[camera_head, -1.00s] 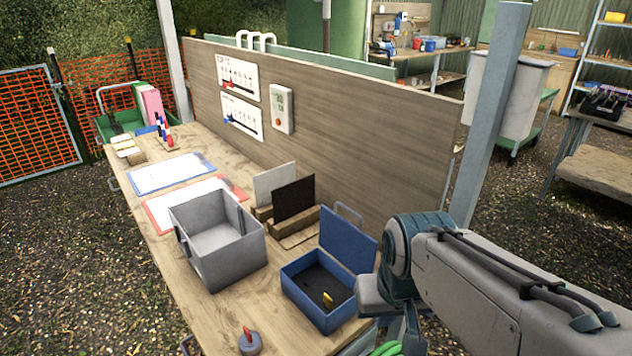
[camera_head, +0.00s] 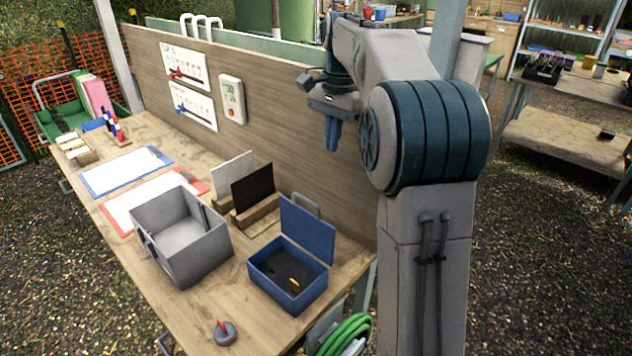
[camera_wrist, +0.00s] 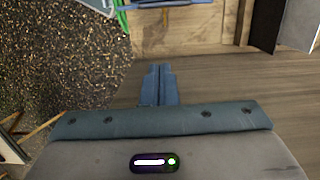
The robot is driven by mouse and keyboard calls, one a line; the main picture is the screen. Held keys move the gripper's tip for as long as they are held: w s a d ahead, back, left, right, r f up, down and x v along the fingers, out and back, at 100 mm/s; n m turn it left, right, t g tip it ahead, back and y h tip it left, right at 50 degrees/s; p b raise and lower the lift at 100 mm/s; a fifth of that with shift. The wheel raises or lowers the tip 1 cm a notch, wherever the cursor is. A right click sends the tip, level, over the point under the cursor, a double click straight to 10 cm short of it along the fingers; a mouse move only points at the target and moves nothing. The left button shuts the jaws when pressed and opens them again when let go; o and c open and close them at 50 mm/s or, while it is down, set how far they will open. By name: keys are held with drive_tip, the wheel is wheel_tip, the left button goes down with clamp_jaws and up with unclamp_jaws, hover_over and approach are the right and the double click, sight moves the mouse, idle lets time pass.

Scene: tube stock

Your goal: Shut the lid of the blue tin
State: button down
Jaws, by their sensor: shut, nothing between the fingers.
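The blue tin (camera_head: 290,291) stands on the bench in the head view, right of the grey box. Its lid (camera_head: 307,232) is open and stands up at the tin's back edge, with a grey handle on it. A small yellow thing lies on the dark bottom inside. My gripper (camera_head: 333,148) points down above and behind the lid, near the wooden partition and well clear of the tin. Its blue fingers are together and empty. In the wrist view the fingers (camera_wrist: 159,70) also show closed, with a blue edge, perhaps the tin's lid, at the top of the picture.
A grey open box (camera_head: 182,240) stands left of the tin. Black and white panels in wooden stands (camera_head: 257,213) are behind it. The wooden partition (camera_head: 270,130) rises along the bench's back. A red-topped grey object (camera_head: 225,334) sits at the front; bare wood lies around it.

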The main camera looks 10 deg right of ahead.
drive_tip(key=s+a+f, duration=0.1)
drive_tip(key=a+f, duration=0.1)
drive_tip(key=f, duration=0.3)
drive_tip(key=s+a+f+p, duration=0.1)
drive_tip(key=a+f, duration=0.1)
drive_tip(key=f, duration=0.3)
drive_tip(key=shift+s+f, duration=0.15)
drive_tip(key=shift+s, duration=0.2)
drive_tip(key=shift+a, duration=0.1)
